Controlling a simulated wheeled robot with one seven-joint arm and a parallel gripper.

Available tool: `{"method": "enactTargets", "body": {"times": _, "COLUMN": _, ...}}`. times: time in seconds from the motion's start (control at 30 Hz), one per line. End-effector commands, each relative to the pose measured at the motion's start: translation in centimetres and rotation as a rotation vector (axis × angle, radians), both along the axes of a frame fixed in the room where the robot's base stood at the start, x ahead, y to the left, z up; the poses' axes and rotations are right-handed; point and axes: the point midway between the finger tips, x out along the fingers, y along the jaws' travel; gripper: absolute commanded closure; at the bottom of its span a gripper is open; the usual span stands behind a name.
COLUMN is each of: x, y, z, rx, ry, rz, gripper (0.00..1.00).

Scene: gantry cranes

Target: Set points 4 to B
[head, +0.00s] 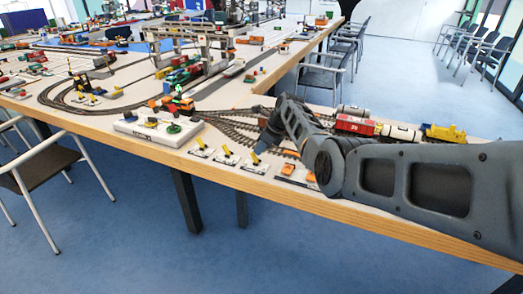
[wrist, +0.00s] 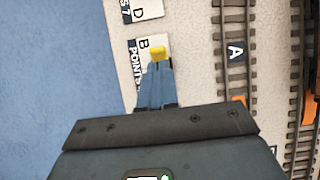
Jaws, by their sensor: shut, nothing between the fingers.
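In the wrist view a points plate (wrist: 139,44) shows the letter B and the word POINTS; its number is hidden by my gripper. A yellow lever tip (wrist: 158,52) shows just beyond the blue fingertips of my gripper (wrist: 156,64), over this plate. I cannot tell whether they touch. The gripper is shut and empty. In the head view my gripper (head: 264,145) points down at the row of lever plates along the table's front edge. Yellow levers (head: 226,152) stand on plates to its left.
Another plate (wrist: 147,8), marked D and POINTS 7, lies beyond. Track (wrist: 235,110) with a sign A (wrist: 235,52) runs close on the right. A white control box (head: 155,128) stands left of the levers. Wagons (head: 357,125) stand on track behind my arm.

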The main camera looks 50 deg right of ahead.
Motion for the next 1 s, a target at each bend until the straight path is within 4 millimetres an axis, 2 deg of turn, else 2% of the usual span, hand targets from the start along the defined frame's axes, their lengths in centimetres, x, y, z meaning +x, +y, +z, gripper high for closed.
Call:
{"method": "enactTargets", "body": {"times": 0.5, "x": 0.0, "y": 0.0, "z": 1.7, "rx": 0.001, "ry": -0.004, "rz": 0.0, "gripper": 1.0}}
{"method": "enactTargets", "body": {"times": 0.87, "x": 0.0, "y": 0.0, "z": 1.7, "rx": 0.001, "ry": -0.004, "rz": 0.0, "gripper": 1.0}}
{"method": "enactTargets", "body": {"times": 1.0, "x": 0.0, "y": -0.1, "z": 2.3, "rx": 0.001, "ry": -0.004, "rz": 0.0, "gripper": 1.0}}
